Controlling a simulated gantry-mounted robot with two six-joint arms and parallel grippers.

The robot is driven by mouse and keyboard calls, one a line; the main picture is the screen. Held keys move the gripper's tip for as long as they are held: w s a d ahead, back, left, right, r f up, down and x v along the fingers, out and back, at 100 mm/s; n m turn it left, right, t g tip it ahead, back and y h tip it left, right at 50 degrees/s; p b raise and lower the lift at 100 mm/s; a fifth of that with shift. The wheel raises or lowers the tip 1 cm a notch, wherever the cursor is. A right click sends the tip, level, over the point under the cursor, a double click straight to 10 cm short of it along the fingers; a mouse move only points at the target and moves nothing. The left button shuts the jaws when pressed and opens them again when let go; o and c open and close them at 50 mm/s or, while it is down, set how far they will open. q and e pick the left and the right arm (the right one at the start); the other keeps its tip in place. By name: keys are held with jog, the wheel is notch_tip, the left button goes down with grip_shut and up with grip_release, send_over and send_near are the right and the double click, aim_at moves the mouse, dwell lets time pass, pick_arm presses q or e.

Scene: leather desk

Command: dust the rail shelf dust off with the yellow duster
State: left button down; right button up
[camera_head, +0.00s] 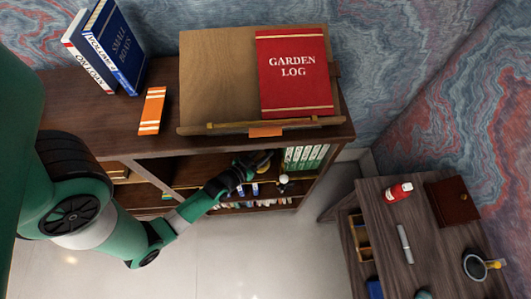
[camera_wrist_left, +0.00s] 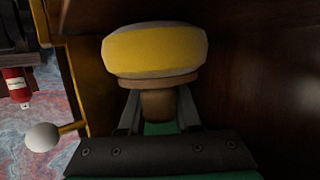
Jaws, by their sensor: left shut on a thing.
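The yellow duster (camera_wrist_left: 153,50) fills the middle of the left wrist view, a rounded pad with a wide yellow band, pale edges and a brown neck. My left gripper (camera_wrist_left: 157,112) is shut on its neck. In the head view, my left gripper (camera_head: 238,174) reaches into the open front of the wooden bookcase, and the duster (camera_head: 262,158) is a small, dark yellowish shape beyond the fingers. The shelf inside (camera_head: 183,180) is shaded and partly hidden by my arm. I cannot make out the dust or whether the pad touches a surface. My right gripper is out of view.
Green-spined books (camera_head: 304,158) stand just right of the duster. A pale round knob (camera_head: 284,178) is close to the gripper, and a similar knob (camera_wrist_left: 42,137) shows in the wrist view. Above, a red Garden Log (camera_head: 294,70) rests on a wooden stand. A side desk (camera_head: 425,235) is at right.

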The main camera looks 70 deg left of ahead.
pick_arm(q)
jog(key=r, duration=0.1)
jog(key=r+p, duration=0.1)
jog(key=shift+s+a+r, duration=0.15)
jog(key=shift+s+r, duration=0.15)
jog(key=shift+s, duration=0.05)
notch_tip(320, 180, up, 4)
jog(key=p, duration=0.4)
jog(key=shift+w+r+p, duration=0.1)
jog(key=shift+r+p, duration=0.1)
jog(key=shift+p, duration=0.2)
